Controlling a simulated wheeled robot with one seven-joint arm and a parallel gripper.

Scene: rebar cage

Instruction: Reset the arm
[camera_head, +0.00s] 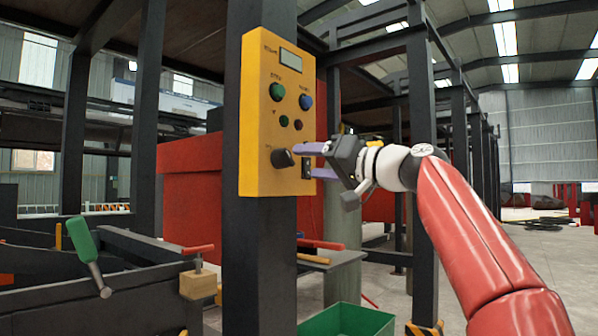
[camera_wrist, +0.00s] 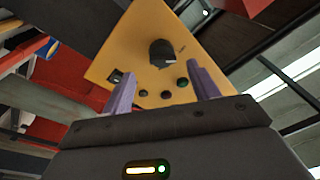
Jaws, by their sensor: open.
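My arm reaches from the lower right of the head view toward a yellow control panel (camera_head: 275,115) on a dark post. My gripper (camera_head: 308,162) is open, with its two purple fingers one above the other close to the panel's right side. A black rotary knob (camera_head: 283,158) sits low on the panel, just left of the fingertips. In the wrist view the gripper (camera_wrist: 160,90) has its fingers spread apart with nothing between them. The knob (camera_wrist: 162,52) shows beyond them on the panel (camera_wrist: 130,60). Whether a fingertip touches the panel I cannot tell.
The dark post (camera_head: 258,260) carries the panel. A green-handled tool (camera_head: 84,243) and a red-handled tool on a wooden block (camera_head: 198,283) are at lower left. A green bin (camera_head: 345,320) stands below. Open floor (camera_head: 545,255) lies at the right.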

